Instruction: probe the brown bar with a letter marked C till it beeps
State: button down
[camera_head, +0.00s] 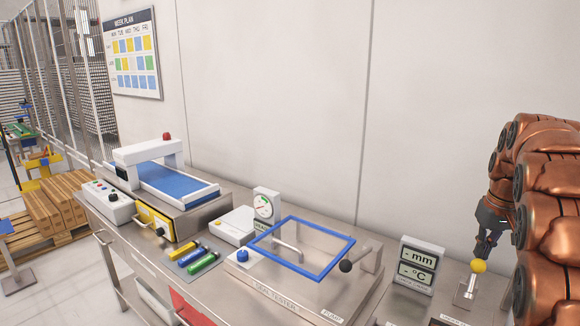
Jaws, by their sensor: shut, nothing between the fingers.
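My gripper (484,246) points down at the right of the camera_head view, its dark fingers together and empty. Just below the fingertips is a yellow ball (478,266) on a small metal stand (465,293). I cannot tell whether the fingers touch the ball. A display unit (417,264) with "mm" and "°C" readouts stands left of the stand. I cannot make out a brown bar marked C. A small brownish edge (447,320) shows at the bottom right, too cut off to identify.
A white machine with a blue belt (172,184) stands farther left. A pale wall backs the bench.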

aim_at(480, 264)
jog(key=shift+s+a+f, duration=0.1)
jog(key=shift+s+f, duration=0.05)
jog(key=shift+s, duration=0.05)
jog(key=shift+a+f, duration=0.1)
jog(key=shift+s+a+f+b, duration=0.45)
jog(key=shift+s+b, duration=0.2)
jog(key=shift+b, duration=0.1)
jog(key=shift+f, duration=0.1)
jog(key=shift+s+a+f+b, duration=0.45)
jog(key=shift+s+f+b, duration=0.15)
jog(key=shift+b, duration=0.1)
jog(key=shift+f, duration=0.1)
jog(key=shift+s+a+f+b, duration=0.45)
jog(key=shift+s+f+b, duration=0.1)
jog(key=shift+s+b, duration=0.1)
jog(key=shift+f, duration=0.1)
